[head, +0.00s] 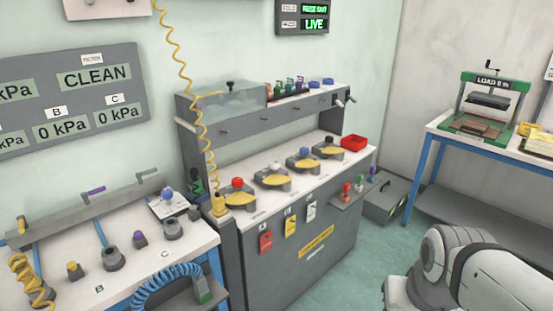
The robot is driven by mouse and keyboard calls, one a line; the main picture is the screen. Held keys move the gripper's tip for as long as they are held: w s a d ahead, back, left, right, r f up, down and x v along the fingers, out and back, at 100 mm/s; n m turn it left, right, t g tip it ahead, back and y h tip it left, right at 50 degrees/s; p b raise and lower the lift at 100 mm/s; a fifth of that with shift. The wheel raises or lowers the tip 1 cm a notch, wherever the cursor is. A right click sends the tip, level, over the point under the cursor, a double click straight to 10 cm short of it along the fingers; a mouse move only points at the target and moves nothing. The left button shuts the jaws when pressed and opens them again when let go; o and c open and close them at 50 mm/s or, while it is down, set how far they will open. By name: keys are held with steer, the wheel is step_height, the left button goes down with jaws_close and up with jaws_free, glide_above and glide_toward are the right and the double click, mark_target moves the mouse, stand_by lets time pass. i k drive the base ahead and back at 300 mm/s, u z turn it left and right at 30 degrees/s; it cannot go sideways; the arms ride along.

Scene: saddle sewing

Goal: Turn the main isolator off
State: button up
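I cannot tell for certain which item is the main isolator; no label that I can read names it. A dark wall display (302,18) at the top reads "LIVE" in green on its lower line; the line above is green too. The grey bench (290,262) below carries a row of yellow-based knobs, one with a red top (237,184). Red, yellow and white tags hang on its front, the red tag (265,241) at the left. My gripper is not in view; only white links of my arm show at the bottom right.
A left table (85,297) holds hose fittings, a yellow coil and a blue coiled hose (165,280). A grey box (391,200) stands on the floor right of the bench. A green press (487,105) stands on a blue-legged table. Green floor is open between.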

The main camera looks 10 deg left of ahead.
mark_target(240, 198)
steer(key=u, duration=0.45)
steer(key=i, duration=1.15)
steer(key=u, duration=0.8)
